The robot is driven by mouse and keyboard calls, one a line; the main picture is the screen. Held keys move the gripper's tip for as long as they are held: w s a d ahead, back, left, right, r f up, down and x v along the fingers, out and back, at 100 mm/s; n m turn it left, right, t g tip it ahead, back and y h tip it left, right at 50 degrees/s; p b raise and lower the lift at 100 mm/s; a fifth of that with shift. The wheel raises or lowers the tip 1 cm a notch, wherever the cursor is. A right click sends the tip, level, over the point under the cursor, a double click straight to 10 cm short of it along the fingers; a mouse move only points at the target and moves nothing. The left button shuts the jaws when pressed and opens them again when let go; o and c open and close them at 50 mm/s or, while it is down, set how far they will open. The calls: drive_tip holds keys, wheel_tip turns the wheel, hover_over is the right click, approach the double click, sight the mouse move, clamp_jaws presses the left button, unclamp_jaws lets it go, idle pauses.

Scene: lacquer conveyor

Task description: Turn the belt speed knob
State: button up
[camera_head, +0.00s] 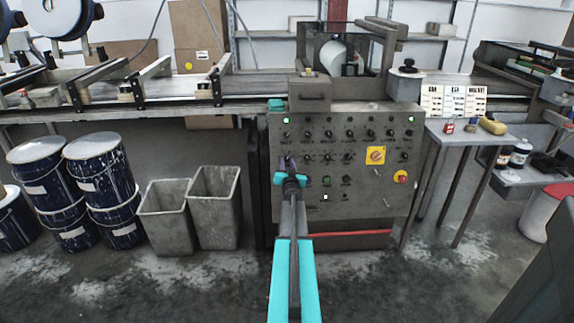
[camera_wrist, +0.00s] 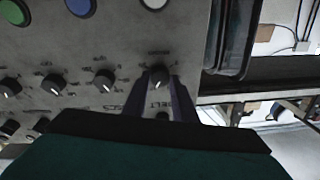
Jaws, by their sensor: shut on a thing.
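The grey control panel (camera_head: 340,185) carries rows of black knobs. In the head view my gripper (camera_head: 287,164) is at the panel's left side, at the leftmost knob of the second row. In the wrist view my gripper (camera_wrist: 161,76) has its two dark fingers on either side of a black knob (camera_wrist: 160,79) and is shut on it. Large lettering that seems to read BELT lies between this knob and another knob (camera_wrist: 163,116), partly behind the fingers. I cannot tell for sure which knob it names.
Other black knobs (camera_wrist: 103,81) sit beside the held one. The panel also has a yellow rotary switch (camera_head: 376,155) and a red stop button (camera_head: 401,176). Grey bins (camera_head: 214,215) and dark blue drums (camera_head: 103,180) stand left. A small table (camera_head: 458,137) stands right.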

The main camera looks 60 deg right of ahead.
drive_tip(key=shift+s+d+r+n+p, duration=0.1)
drive_tip(key=shift+d+r+n+p, duration=0.15)
drive_tip(key=shift+n+p, duration=0.35)
drive_tip(key=shift+d+r+n+t+y+p, duration=0.1)
drive_tip(key=shift+n+t+y+p, duration=0.25)
drive_tip(key=shift+n+p, duration=0.65)
drive_tip(key=n+p, duration=0.2)
drive_tip(key=n, duration=0.1)
drive_tip(key=n+y+p, duration=0.1)
drive_tip(key=n+p, duration=0.1)
drive_tip(key=n, duration=0.2)
drive_tip(key=shift+s+d+r+t, duration=0.1)
drive_tip(key=shift+s+t, duration=0.05)
drive_tip(key=shift+t, duration=0.1)
drive_tip(key=n+p, duration=0.1)
drive_tip(key=n, duration=0.2)
drive_tip(key=n+y+p, duration=0.1)
drive_tip(key=n+p, duration=0.1)
drive_tip(key=n, duration=0.1)
drive_tip(key=shift+r+y+p, duration=0.1)
drive_tip(key=shift+y+p, duration=0.15)
drive_tip(key=shift+p, duration=0.05)
drive_tip(key=n+g+p, duration=0.1)
drive_tip(key=n+p, duration=0.1)
drive_tip(key=n, duration=0.2)
drive_tip(key=shift+n, duration=0.4)
drive_tip(key=o, duration=1)
drive_tip(key=shift+o, duration=0.3)
